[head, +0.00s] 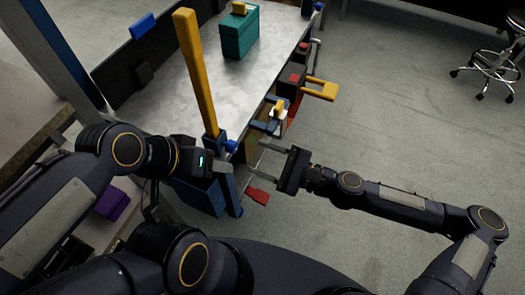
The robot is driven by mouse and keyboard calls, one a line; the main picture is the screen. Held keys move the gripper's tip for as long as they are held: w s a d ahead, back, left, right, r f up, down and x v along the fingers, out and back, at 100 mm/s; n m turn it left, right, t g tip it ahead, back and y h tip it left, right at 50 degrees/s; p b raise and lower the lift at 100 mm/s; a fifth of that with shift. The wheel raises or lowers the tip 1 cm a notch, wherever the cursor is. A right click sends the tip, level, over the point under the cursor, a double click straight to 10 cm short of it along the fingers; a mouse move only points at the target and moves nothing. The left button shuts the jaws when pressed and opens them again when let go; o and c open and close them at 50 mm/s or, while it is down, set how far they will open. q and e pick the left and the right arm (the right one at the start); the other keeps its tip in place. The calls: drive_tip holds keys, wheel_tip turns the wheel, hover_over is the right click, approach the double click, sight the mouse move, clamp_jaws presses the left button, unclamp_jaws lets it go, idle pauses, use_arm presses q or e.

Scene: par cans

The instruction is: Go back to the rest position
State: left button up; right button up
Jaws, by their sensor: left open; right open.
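My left gripper (220,168) shows at the near end of a grey metal table, beside the blue base of an upright yellow post. It is seen from above and behind, with its fingers pointing right, and nothing shows in it. My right gripper (263,160) is open and empty, with its two fingers pointing left, just off the table's near right corner. The two grippers are close to each other. The task names no other object.
The grey table (175,100) carries a teal box (240,35). The yellow post (195,70) rises near my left gripper. Red and yellow tools (320,89) hang along the table's right edge. A wheeled stool (492,65) stands far right. The floor (400,130) on the right is clear.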

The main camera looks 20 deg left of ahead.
drive_tip(key=s+d+f+n+g+h, duration=0.1)
drive_tip(key=s+d+f+n+h, duration=0.15)
drive_tip(key=d+n+h, duration=0.4)
drive_tip(key=s+d+f+n+g+h, duration=0.1)
drive_tip(key=d+f+n+h, duration=0.25)
drive_tip(key=d, duration=0.55)
drive_tip(key=d+r+n+t+h, duration=0.1)
drive_tip(key=d+r+h, duration=0.1)
drive_tip(key=d+r, duration=0.3)
drive_tip(key=d+r+t+h, duration=0.2)
drive_tip(key=d, duration=0.5)
drive_tip(key=s+d+r+t, duration=0.3)
drive_tip(key=s+d+r, duration=0.35)
drive_tip(key=r, duration=0.25)
use_arm(q)
wheel_tip(320, 180, up, 26)
drive_tip(key=p, duration=2.5)
drive_tip(key=shift+f, duration=0.25)
use_arm(e)
wheel_tip(320, 180, up, 25)
drive_tip(key=shift+s+a, duration=0.25)
drive_tip(key=shift+s, duration=0.15)
use_arm(q)
drive_tip(key=shift+c, duration=0.2)
